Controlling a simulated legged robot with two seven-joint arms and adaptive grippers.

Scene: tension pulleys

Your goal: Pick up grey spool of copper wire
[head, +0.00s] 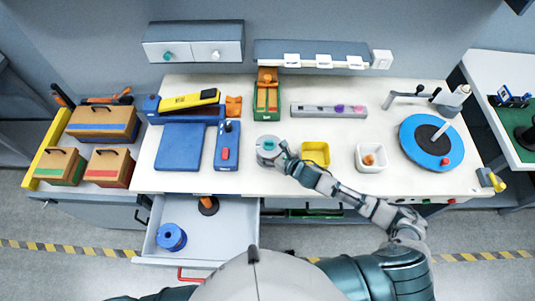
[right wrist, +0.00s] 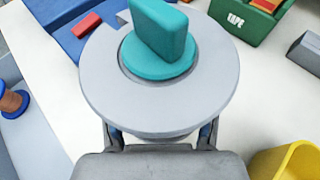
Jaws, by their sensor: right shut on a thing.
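A grey round piece (head: 268,158) with a teal knob stands on the white table, left of the yellow bin. In the right wrist view its wide grey disc (right wrist: 110,85) fills the middle, with the teal knob (right wrist: 160,40) on top. My right gripper (head: 285,161) is shut on this grey piece from the near side; its fingers are partly hidden under the disc. No copper wire shows on it. In the open drawer lie a dark spool with copper-coloured wire (head: 208,205) and a blue spool (head: 171,237). My left gripper is not in view.
A blue tray (head: 182,147) and a blue block with a red button (head: 226,157) are left of the grey piece. A yellow bin (head: 315,152) and a white bin (head: 361,160) are to its right. The drawer (head: 240,222) stands open below the table edge.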

